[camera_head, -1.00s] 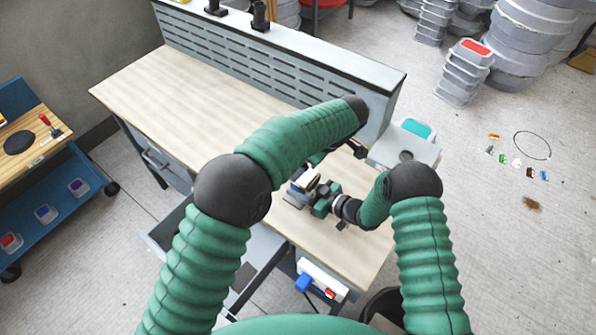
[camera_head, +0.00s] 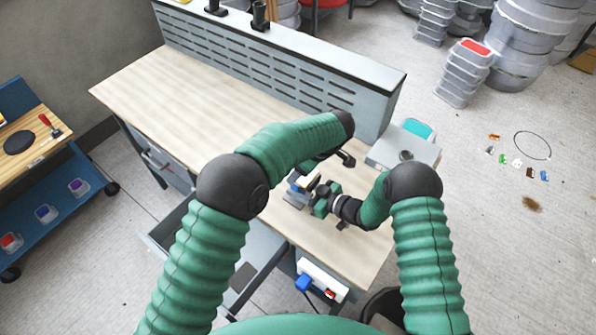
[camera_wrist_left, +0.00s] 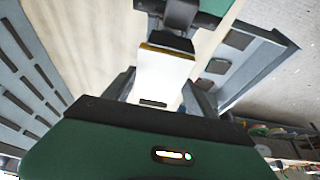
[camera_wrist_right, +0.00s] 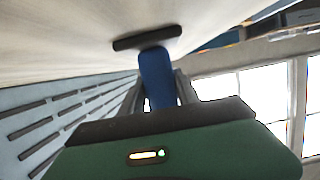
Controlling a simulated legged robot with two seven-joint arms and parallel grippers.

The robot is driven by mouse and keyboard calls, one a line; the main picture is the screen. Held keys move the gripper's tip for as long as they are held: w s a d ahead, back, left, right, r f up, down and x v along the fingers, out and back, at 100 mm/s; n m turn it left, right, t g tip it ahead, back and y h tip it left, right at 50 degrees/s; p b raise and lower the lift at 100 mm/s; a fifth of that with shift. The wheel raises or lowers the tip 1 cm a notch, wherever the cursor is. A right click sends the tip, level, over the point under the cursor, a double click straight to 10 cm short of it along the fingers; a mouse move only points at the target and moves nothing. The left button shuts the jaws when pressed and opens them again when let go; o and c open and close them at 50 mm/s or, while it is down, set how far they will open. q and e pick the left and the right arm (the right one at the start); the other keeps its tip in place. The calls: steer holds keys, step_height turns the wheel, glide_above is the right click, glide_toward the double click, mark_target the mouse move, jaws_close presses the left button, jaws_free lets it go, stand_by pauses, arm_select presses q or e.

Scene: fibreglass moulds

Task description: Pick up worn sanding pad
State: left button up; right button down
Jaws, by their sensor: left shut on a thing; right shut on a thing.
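My left gripper (camera_wrist_left: 160,88) is shut on a pale block (camera_wrist_left: 165,75) with a yellow-brown edge. In the head view this pale block (camera_head: 308,182) is above the bench, beside the right gripper. My right gripper (camera_head: 311,199) is shut on a blue handle (camera_wrist_right: 157,75) with a dark flat plate (camera_wrist_right: 147,38) across its end. In the head view a grey plate (camera_head: 295,199) shows low over the bench top. Dark flat pads (camera_wrist_left: 215,66) lie in the open drawer. I cannot tell which piece is the worn sanding pad.
The wooden bench top (camera_head: 180,90) is clear on its left. A slotted panel (camera_head: 290,65) runs along its back. The open drawer (camera_head: 262,250) juts out in front. A grey side shelf (camera_head: 405,150) adjoins the right end. A blue cart (camera_head: 60,190) stands at the left.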

arm_select(q)
steer(key=shift+r, duration=0.1)
steer(key=shift+c, duration=0.3)
arm_select(e)
steer(key=shift+s+f, duration=0.1)
arm_select(q)
step_height(320, 180, up, 10)
arm_select(e)
steer(key=c, duration=0.8)
jaws_free()
